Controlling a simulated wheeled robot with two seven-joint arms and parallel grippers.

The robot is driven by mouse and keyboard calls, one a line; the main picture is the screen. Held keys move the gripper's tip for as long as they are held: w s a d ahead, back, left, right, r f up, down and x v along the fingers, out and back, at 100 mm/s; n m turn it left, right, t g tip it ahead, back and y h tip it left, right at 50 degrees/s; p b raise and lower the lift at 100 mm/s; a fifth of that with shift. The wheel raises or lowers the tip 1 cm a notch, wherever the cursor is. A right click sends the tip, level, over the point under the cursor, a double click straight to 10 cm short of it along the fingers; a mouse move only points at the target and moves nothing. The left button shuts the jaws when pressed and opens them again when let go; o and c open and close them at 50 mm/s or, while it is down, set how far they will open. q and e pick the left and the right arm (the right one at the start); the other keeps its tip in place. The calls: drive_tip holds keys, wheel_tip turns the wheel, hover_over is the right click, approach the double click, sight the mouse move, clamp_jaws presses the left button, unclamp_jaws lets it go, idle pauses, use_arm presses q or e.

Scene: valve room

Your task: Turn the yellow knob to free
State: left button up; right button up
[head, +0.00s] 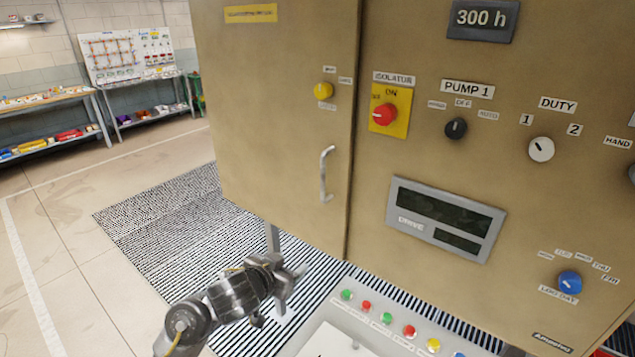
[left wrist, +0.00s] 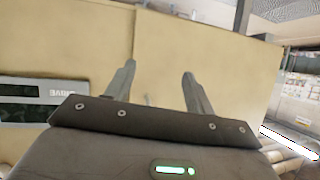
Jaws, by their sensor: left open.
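The yellow knob (head: 323,91) is on the tan cabinet door in the head view, above the door handle, with small labels around it. The labels are too small to read, so I cannot tell its setting. My left gripper (head: 291,290) is open and empty, low in front of the cabinet and well below the knob. In the left wrist view, the two fingers of my left gripper (left wrist: 157,88) are spread apart before the tan cabinet face. The knob does not show clearly there. My right gripper is in neither view.
A silver door handle (head: 325,175) stands out below the knob. A red isolator switch on a yellow plate (head: 402,124) is to its right. A sloped desk with coloured buttons (head: 410,331) juts out below. Open floor (head: 90,230) lies at the left.

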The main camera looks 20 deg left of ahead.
use_arm(q)
drive_tip(key=w+r+m+t+h, duration=0.15)
drive_tip(key=w+r, duration=0.25)
drive_tip(key=r, duration=0.6)
drive_tip(key=w+r+t+h, duration=0.15)
drive_tip(key=w+r, duration=0.25)
drive_tip(key=r, duration=0.7)
drive_tip(key=m+t, duration=0.1)
approach(320, 92)
drive_tip(key=shift+h, duration=0.4)
drive_tip(key=p+x, duration=0.2)
drive_tip(key=x, duration=0.6)
drive_tip(key=shift+w+a, duration=0.1)
drive_tip(key=shift+a, duration=0.05)
drive_tip(key=shift+w, duration=0.45)
drive_tip(key=c, duration=1)
drive_tip(key=shift+f, duration=0.1)
